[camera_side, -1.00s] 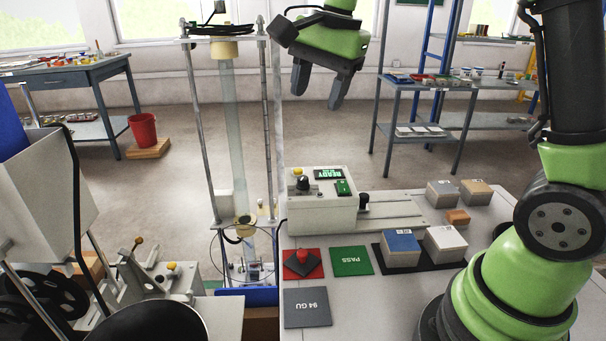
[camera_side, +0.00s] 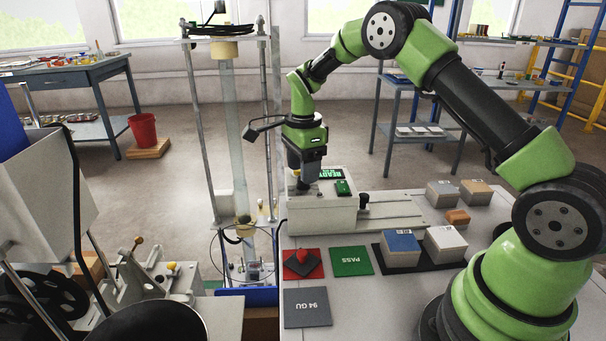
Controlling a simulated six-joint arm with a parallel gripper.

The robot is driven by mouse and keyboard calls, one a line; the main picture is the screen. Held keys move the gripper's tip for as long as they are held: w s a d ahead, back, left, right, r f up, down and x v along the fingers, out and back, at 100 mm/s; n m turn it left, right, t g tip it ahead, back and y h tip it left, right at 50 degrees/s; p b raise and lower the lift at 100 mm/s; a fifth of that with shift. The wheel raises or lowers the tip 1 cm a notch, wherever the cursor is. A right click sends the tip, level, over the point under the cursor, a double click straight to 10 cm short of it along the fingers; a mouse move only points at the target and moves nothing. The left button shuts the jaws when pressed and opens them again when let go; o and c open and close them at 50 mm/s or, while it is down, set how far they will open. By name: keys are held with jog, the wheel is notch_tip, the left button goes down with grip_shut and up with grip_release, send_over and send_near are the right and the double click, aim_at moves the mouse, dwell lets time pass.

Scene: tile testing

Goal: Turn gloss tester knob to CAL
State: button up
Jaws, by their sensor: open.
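The gloss tester (camera_side: 325,216) is a pale box at the back left of the white table, with a green-lit display (camera_side: 326,173) reading READY and a green switch or button (camera_side: 343,187) on top. My gripper (camera_side: 304,184) points straight down over the left part of the tester's top. Its fingers are at the place of the black knob, which they hide. I cannot tell whether the fingers touch the knob, nor which way the knob points.
Several tile blocks (camera_side: 442,240) stand to the right, some on a black tray. A slide rail (camera_side: 400,209) extends right from the tester.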

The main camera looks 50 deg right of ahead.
jog(key=shift+f, duration=1.05)
jog(key=shift+c, duration=0.4)
jog(key=c, duration=0.8)
jog(key=shift+c, duration=0.2)
